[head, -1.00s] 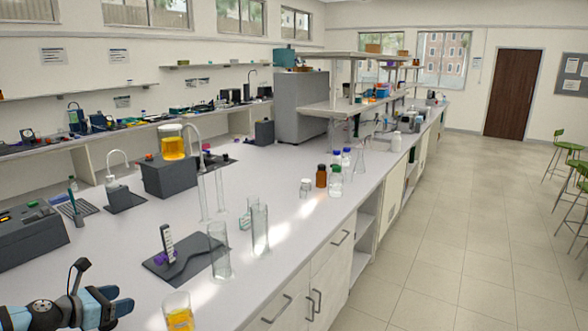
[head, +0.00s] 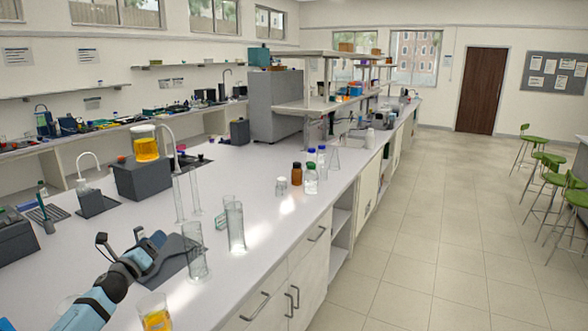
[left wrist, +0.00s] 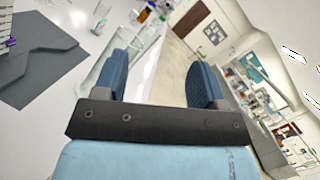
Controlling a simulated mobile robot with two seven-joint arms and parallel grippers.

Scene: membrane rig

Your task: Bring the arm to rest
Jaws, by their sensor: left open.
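My left gripper (head: 122,244) is over the front left part of the white bench (head: 262,187), beside a dark grey mat (head: 176,264). Its two fingers are spread apart. In the left wrist view my left gripper (left wrist: 158,78) shows nothing clearly held between its fingers. A clear glass cylinder (head: 195,254) stands just right of it in the head view. Part of a glass vessel (left wrist: 97,72) shows behind the left finger in the wrist view; I cannot tell whether they touch. My right gripper is not in view.
A beaker of amber liquid (head: 154,314) stands at the near bench edge. Another amber vessel (head: 146,148) stands on a dark block (head: 140,179). Tall glass cylinders (head: 235,226) and several bottles (head: 297,174) stand farther along. The floor (head: 440,220) right of the bench is clear.

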